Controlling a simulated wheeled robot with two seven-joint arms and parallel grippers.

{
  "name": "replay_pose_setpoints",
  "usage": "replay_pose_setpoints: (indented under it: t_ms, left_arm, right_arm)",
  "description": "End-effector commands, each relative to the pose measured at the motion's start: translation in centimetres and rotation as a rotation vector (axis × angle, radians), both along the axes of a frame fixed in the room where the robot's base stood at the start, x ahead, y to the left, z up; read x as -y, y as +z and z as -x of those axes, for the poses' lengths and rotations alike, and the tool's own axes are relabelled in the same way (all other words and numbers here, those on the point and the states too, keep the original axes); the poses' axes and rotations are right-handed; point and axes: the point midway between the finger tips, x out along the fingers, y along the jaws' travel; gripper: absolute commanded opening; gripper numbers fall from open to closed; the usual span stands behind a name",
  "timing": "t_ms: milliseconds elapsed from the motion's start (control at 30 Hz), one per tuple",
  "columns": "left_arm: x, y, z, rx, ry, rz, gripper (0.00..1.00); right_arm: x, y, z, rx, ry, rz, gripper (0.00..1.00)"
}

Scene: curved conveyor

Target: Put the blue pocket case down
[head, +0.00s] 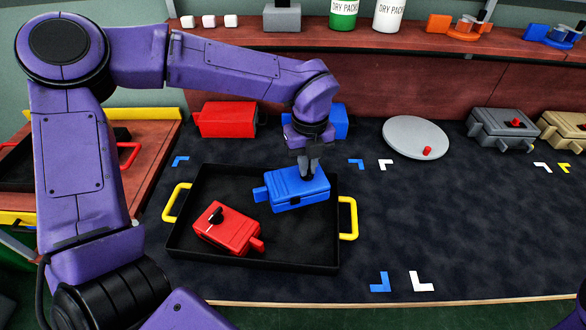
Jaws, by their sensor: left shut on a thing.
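The blue pocket case (299,192) is in the right part of the black tray (300,256), towards its back edge. My left gripper (308,176) comes down on it from above and is shut on its top. I cannot tell whether the case touches the tray floor. A red case (228,230) with a black knob lies in the front left part of the tray, apart from the blue one. The tray has yellow handles (348,218) at both ends. My right gripper is not in view.
Behind the tray stand a red box (228,119) and a blue box (337,122), partly hidden by my arm. A grey disc (415,138) and a grey case (503,130) are to the right. Blue (380,282) and white (421,282) corner marks lie on the open dark mat.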

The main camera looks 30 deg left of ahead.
Motion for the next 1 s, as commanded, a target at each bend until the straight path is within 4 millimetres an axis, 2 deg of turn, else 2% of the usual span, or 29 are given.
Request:
replay_pose_setpoints:
  t_ms: [100, 300, 433, 500, 867, 900, 933, 967, 1000]
  left_arm:
    - [-1.8, -2.3, -0.7, -0.006, 0.002, -0.001, 0.0]
    - [-3.6, -4.6, -1.3, -0.006, 0.003, -0.001, 0.0]
    - [-3.4, -7.0, -1.3, -0.005, -0.002, -0.002, 0.0]
    - [-3.4, -7.6, -1.3, -0.004, -0.001, 0.0, 0.0]
    - [-3.4, -8.1, -1.3, -0.003, 0.0, 0.0, 0.0]
    - [-3.4, -8.0, -1.3, -0.003, 0.0, 0.0, 0.19]
    - [-3.3, -7.9, -1.3, -0.003, 0.0, 0.0, 0.29]
    - [-3.3, -7.9, -1.3, -0.003, 0.0, 0.0, 0.35]
    - [-3.3, -7.9, -1.3, -0.004, 0.0, 0.0, 0.35]
  right_arm:
    - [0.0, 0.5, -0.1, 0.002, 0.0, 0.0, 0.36]
    - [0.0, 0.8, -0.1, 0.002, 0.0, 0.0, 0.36]
    - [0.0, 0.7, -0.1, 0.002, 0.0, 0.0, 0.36]
    - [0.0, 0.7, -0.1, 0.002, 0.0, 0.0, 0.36]
    - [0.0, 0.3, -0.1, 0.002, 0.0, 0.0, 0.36]
    - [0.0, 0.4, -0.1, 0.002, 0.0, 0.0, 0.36]
    - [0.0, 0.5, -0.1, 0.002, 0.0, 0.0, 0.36]
    - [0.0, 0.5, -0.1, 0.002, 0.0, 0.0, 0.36]
    - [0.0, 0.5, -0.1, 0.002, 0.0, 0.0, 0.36]
